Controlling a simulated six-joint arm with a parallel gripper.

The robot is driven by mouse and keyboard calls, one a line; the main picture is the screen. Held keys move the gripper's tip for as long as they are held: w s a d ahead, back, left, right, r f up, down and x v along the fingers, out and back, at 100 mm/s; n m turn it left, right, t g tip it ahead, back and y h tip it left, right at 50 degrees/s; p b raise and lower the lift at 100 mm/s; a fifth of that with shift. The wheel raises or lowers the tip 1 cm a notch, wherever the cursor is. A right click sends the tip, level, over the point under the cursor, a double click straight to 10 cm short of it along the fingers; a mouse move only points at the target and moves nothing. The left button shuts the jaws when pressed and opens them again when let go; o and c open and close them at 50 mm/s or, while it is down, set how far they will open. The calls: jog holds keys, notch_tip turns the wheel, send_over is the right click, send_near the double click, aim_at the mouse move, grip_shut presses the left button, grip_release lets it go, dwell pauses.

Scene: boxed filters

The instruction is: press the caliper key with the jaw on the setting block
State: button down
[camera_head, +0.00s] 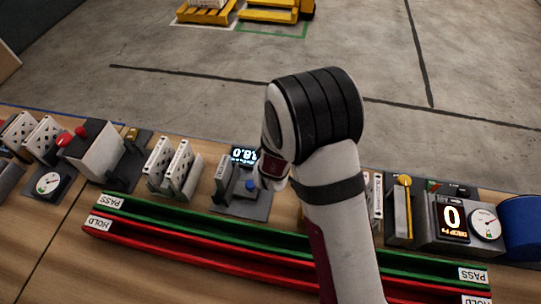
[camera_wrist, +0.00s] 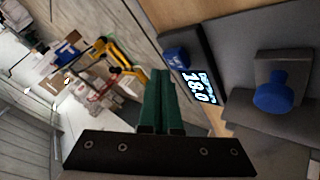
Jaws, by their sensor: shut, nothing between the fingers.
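The caliper station (camera_head: 240,203) is a dark grey fixture in the middle of the bench, with upright grey parts and a lit display (camera_head: 243,155). In the wrist view the display (camera_wrist: 198,88) reads 18.0. A small blue button (camera_wrist: 175,58), apparently the key, sits beside the display. A blue knob (camera_wrist: 276,95) stands on a grey block to the right; it also shows in the head view (camera_head: 251,186). My gripper (camera_wrist: 160,78) has its green fingers together and empty, left of the display and apart from the button. I cannot tell the jaw from the setting block.
Green PASS (camera_head: 150,213) and red HOLD (camera_head: 140,237) rails run along the bench front. Boxed filters (camera_head: 172,168) stand left of the station.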

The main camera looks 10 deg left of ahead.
jog(key=shift+f, duration=0.15)
dwell(0.4)
jog(key=shift+f, duration=0.25)
jog(key=shift+f, duration=0.55)
dwell(0.8)
jog(key=shift+r, duration=0.95)
jog(key=shift+r, duration=2.5)
